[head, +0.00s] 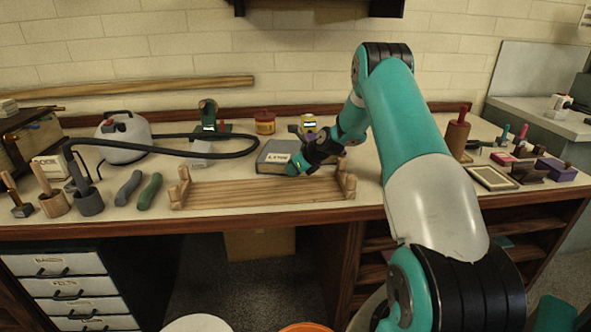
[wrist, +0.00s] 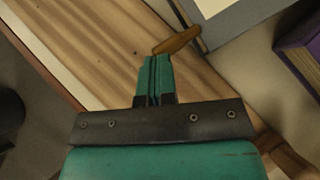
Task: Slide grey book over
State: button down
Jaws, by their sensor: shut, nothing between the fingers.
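The grey book (head: 272,154) lies on the workbench behind a slatted wooden rack (head: 250,193), with a pale label on it. Its grey corner shows at the top of the wrist view (wrist: 235,22). My gripper (head: 291,169) is at the book's right front part, above the back of the rack, and partly hides the book. In the wrist view the teal fingers (wrist: 154,72) are together and empty. Their tips are close to a small brown piece (wrist: 178,41) beside the book's edge. I cannot tell whether the fingers touch the book.
A purple object (wrist: 302,48) is at the right in the wrist view.

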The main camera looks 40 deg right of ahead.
jog(key=shift+w+a, duration=0.15)
jog(key=shift+w, duration=0.45)
jog(key=shift+w+a, duration=0.15)
jog(key=shift+w, duration=0.45)
